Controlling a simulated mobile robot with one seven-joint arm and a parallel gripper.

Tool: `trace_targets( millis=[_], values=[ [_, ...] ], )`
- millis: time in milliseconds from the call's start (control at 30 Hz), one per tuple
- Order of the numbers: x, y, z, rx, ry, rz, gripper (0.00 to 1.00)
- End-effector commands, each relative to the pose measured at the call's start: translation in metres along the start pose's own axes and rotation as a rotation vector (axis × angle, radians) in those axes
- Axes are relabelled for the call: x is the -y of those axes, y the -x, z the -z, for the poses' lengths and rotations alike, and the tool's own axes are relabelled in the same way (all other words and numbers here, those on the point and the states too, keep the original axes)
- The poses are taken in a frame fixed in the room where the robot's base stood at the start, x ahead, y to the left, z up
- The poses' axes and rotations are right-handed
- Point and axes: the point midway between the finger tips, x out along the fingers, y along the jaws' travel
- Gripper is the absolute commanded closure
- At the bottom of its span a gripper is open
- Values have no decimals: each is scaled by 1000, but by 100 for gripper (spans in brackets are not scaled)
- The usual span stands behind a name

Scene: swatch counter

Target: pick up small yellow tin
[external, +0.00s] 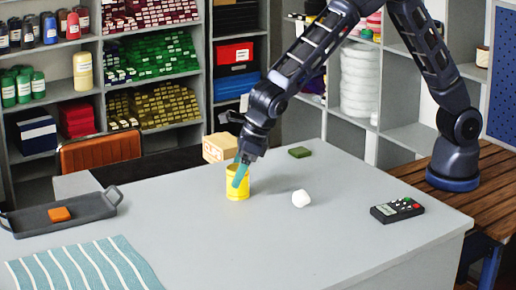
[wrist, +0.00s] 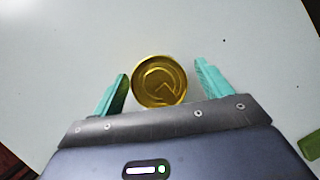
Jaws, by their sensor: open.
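The small yellow tin (external: 238,184) stands upright on the grey counter, left of the middle in the external view. In the wrist view its round gold top (wrist: 159,81) shows between the two teal fingers. My gripper (external: 241,172) is open, pointing down at the tin, with a finger in front of part of it. In the wrist view my gripper (wrist: 160,88) has one finger on each side of the tin. The left finger is very close to the tin, and there is a wider gap on the right. I cannot tell whether the left finger touches it.
A white block (external: 301,198) lies right of the tin, and a green block (external: 300,152) lies behind it. A cardboard box (external: 220,148) is at the back edge. A dark tray (external: 32,222) holds an orange block (external: 60,214). The front middle is clear.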

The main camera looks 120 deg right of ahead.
Motion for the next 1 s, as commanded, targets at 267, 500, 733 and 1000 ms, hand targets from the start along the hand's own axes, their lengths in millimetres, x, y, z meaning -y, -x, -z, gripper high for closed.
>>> trace_targets(
  millis=[267, 500, 733, 1000],
  values=[
    [0, -24, 0, 0, 0, 0, 23],
    [0, -23, 0, 0, 0, 0, 42],
    [0, -23, 0, 0, 0, 0, 79],
    [0, -19, -2, 2, -1, -1, 79]
  ],
)
